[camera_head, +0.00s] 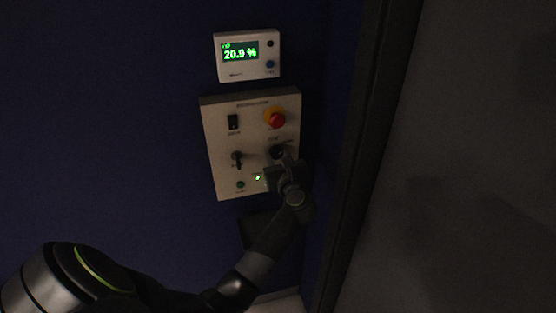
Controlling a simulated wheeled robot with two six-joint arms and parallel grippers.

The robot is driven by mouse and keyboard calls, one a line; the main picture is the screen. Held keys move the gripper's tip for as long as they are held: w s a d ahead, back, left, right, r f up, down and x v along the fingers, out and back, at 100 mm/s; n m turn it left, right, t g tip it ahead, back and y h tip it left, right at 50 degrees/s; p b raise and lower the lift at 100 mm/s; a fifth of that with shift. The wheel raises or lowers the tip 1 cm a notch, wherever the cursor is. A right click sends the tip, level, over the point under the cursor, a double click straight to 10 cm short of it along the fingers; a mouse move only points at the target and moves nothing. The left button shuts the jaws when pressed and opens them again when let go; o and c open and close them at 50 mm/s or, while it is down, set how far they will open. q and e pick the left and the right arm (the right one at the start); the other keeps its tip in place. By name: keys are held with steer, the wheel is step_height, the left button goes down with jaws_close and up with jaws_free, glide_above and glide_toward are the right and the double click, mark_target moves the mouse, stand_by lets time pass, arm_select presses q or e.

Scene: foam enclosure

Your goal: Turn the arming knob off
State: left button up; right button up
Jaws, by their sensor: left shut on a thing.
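A pale control panel (218,135) hangs on the dark blue wall. A dark round knob (278,151) sits at the panel's right side, below the red button; its lower part is hidden by my gripper. I take it for the arming knob, but its label is too small to read. My left gripper (279,162) comes up from below and is shut on the knob. Another dark lever-like switch (237,159) is to the left of it on the panel. My right gripper is not in view.
A red emergency button on a yellow base (276,119) is just above the gripper. A black rocker switch (233,122) and a green indicator (241,184) are on the panel. A display unit (247,70) reading 20.9 % hangs above. A dark vertical frame (358,150) stands close on the right.

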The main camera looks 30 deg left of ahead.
arm_select(q)
steer(key=n+b, duration=0.8)
steer(key=b, duration=0.3)
steer(key=shift+f, duration=0.2)
steer(key=shift+w+r+n+b, duration=0.1)
steer(key=shift+r+n+b, duration=0.05)
steer(key=shift+n+b, duration=0.65)
steer(key=shift+r+n+b, duration=0.1)
steer(key=shift+n+b, duration=0.55)
steer(key=shift+n, duration=0.15)
steer(key=o, duration=1)
steer(key=shift+d, duration=0.1)
